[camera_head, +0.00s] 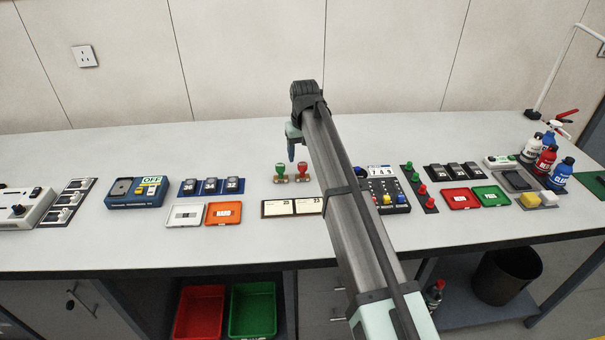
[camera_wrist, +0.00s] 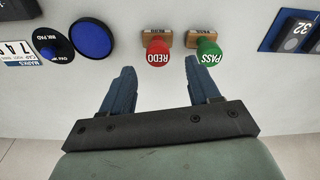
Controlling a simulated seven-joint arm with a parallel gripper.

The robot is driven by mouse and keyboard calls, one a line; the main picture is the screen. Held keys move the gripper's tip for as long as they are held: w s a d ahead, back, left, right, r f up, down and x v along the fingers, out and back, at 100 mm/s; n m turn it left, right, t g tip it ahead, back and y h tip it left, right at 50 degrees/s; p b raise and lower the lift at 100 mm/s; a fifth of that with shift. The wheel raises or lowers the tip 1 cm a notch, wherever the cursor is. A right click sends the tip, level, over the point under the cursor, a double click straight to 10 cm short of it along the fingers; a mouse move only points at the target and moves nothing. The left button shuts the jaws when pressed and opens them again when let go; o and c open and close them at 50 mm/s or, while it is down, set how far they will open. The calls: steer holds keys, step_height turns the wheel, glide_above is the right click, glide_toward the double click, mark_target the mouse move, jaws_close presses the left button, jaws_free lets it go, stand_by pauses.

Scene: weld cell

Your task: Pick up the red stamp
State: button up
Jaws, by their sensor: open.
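The red stamp (camera_head: 301,166) stands upright in a wooden holder on the bench, just right of the green stamp (camera_head: 280,170). In the wrist view the red stamp (camera_wrist: 158,55) reads REDO and the green stamp (camera_wrist: 207,50) reads PASS. My gripper (camera_wrist: 158,80) is open and empty. In the wrist view its two blue fingers point towards the stamps, with the red stamp ahead of the gap and the right finger nearest the green stamp. In the head view my gripper (camera_head: 291,160) hangs above the bench near the stamps; only part of its fingers shows.
The green stamp is close beside the red one. A blue ink pad (camera_wrist: 91,39) lies left of the stamps in the wrist view. Bare bench (camera_head: 260,150) lies behind the stamps.

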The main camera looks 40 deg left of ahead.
mark_target(303, 164)
steer(key=shift+w+a+f, duration=0.1)
steer(key=shift+w+f, duration=0.05)
steer(key=shift+f, duration=1.8)
steer(key=shift+w+a+f, duration=0.1)
steer(key=shift+f, duration=1.8)
steer(key=c, duration=0.7)
step_height(303, 164, up, 10)
steer(key=shift+r, duration=0.1)
